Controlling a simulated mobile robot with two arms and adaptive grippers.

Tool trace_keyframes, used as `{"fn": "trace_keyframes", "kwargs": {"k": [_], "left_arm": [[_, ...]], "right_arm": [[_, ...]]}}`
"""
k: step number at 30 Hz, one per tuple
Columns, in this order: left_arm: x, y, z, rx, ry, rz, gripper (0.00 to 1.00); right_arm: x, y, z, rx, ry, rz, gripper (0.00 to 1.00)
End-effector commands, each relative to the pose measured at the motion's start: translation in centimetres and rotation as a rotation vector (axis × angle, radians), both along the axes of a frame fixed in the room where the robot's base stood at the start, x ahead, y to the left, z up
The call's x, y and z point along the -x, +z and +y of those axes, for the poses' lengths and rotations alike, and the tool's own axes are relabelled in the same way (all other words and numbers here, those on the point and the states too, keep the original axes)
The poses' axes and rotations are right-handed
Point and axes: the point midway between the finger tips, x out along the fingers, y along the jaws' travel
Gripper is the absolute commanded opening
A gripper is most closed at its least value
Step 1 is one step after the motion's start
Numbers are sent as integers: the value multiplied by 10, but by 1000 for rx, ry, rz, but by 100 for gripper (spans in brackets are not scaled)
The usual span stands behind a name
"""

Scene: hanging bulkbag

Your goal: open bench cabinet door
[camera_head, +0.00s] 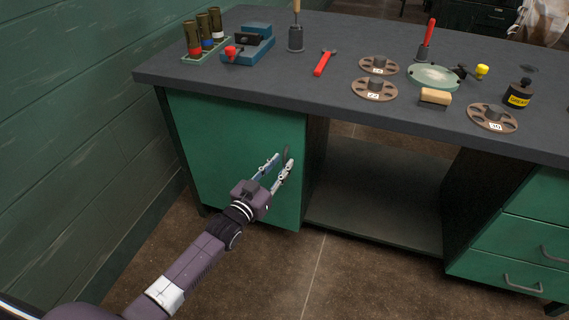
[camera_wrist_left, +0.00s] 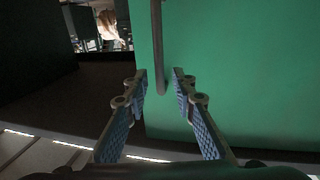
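The green bench cabinet door (camera_head: 235,135) is at the left end of the workbench and looks shut. It also fills the right side of the left wrist view (camera_wrist_left: 240,70). Its dark vertical handle (camera_head: 286,152) is near the door's right edge, partly hidden by the fingers. My left gripper (camera_head: 281,160) is open in front of the door at the handle. In the left wrist view the handle (camera_wrist_left: 157,45) appears between the two open fingertips (camera_wrist_left: 160,75); contact cannot be told. My right gripper is not in view.
The dark benchtop (camera_head: 300,85) holds flanged discs (camera_head: 374,89), a red-handled hammer (camera_head: 324,63) and a blue vise (camera_head: 250,45). An open bay (camera_head: 380,185) lies right of the door, then green drawers (camera_head: 520,240). A green wall (camera_head: 80,110) stands left. The floor in front is clear.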

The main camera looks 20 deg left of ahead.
Motion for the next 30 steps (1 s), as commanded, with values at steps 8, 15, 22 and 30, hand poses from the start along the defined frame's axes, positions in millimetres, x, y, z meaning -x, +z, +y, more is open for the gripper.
{"fn": "trace_keyframes", "kwargs": {"k": [8,15,22,30], "left_arm": [[-22,-1,-5,1,0,1,24],[-22,-1,-5,1,0,1,24],[-22,-1,-5,0,0,2,0],[-22,-1,-5,0,0,2,0]], "right_arm": [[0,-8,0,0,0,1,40],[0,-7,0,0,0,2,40],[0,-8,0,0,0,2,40],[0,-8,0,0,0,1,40]]}}
